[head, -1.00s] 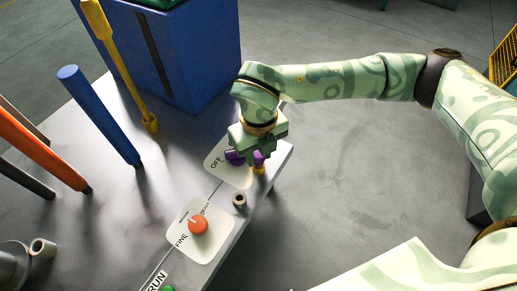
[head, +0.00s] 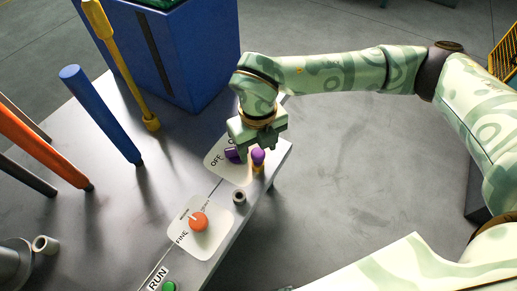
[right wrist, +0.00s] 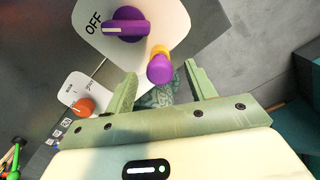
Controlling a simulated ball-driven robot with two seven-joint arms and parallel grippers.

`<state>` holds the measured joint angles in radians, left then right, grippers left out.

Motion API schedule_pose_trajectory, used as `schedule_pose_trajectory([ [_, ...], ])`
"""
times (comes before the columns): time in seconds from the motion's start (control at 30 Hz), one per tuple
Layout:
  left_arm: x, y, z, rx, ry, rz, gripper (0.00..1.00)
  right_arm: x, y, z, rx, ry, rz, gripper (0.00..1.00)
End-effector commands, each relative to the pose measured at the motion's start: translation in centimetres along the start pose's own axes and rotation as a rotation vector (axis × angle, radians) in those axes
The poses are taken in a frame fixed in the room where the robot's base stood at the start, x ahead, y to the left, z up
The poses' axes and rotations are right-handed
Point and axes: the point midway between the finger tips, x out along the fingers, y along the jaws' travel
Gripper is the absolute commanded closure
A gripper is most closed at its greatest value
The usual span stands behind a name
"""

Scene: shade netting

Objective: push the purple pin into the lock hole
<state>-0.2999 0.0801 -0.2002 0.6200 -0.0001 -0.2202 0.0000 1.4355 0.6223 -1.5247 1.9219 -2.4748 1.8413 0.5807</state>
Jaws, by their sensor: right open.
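The purple pin (head: 258,156) stands near the edge of the bench panel, with a yellow piece (head: 257,169) at its base. The pin (right wrist: 160,70) also shows in the right wrist view, in front of the yellow piece (right wrist: 160,50). My right gripper (head: 262,143) is open and empty just above the pin. In the right wrist view its two fingers (right wrist: 159,78) are spread to either side of the pin's rounded end, apart from it. The lock hole itself is not clearly visible. My left gripper is not in view.
A purple knob (right wrist: 126,25) sits on the white OFF plate (right wrist: 88,42) close beside the pin. An orange knob (head: 198,222) and a small dark tube (head: 239,197) are nearer. Blue (head: 100,115) and yellow (head: 122,65) posts rise at left. Open floor lies right.

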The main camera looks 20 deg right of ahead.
Motion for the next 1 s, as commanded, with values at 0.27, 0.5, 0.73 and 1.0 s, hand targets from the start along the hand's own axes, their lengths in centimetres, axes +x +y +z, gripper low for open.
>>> schedule_pose_trajectory([
  [0.27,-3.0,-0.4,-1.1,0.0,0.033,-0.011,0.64,-8.4,0.0,0.1,0.0,-0.01,-0.001,0.45],
  [0.5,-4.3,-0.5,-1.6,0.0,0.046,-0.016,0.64,-13.0,0.0,0.0,-0.001,-0.005,0.0,0.45],
  [0.73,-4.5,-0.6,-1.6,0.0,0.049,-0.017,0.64,-14.2,0.0,0.0,0.0,0.0,0.0,0.45],
  [1.0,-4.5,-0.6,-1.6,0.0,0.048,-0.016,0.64,-14.2,0.0,0.0,0.0,0.0,0.0,0.45],
])
